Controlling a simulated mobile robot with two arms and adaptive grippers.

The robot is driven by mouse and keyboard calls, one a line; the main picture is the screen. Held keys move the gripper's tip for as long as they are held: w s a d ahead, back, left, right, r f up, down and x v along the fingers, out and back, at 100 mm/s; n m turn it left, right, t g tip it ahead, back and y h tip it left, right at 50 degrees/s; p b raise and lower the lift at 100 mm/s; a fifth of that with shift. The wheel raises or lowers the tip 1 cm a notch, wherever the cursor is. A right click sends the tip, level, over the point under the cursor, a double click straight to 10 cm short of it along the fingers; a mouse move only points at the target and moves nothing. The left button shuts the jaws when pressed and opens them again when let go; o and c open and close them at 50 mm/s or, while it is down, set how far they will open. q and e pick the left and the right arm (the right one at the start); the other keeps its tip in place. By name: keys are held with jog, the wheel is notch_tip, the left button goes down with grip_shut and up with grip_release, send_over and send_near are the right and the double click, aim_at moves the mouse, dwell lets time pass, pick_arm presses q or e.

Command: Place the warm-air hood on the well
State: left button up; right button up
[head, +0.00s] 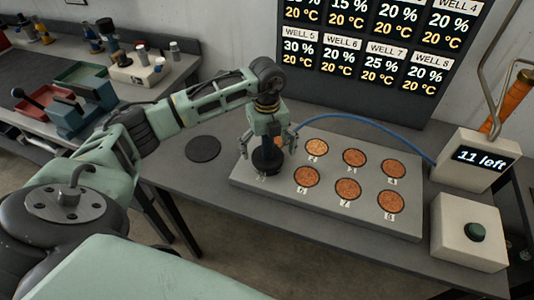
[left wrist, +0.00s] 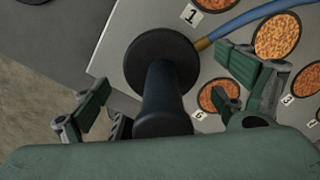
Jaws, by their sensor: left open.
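The warm-air hood (head: 267,160), a black disc with an upright dark handle, sits at the front-left well position of the pale well plate (head: 242,172). It also shows in the left wrist view (left wrist: 160,62), with a brass fitting and blue hose at its edge. The well under it is hidden; by the order of the labels it is well 5. My left gripper (head: 268,146) is open above the hood, its fingers on either side of the handle and apart from it in the left wrist view (left wrist: 168,95). The other wells, such as well 6 (head: 306,176), hold orange-brown grains.
The blue hose (head: 372,126) arches behind the plate to a box reading "11 left" (head: 480,160). A black disc (head: 203,148) lies left of the plate. The board (head: 385,40) shows 20 °C for every readable well.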

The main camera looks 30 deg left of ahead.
pick_arm(q)
notch_tip(320, 180, up, 10)
jog(key=shift+b, duration=1.15)
jog(key=shift+d, duration=0.1)
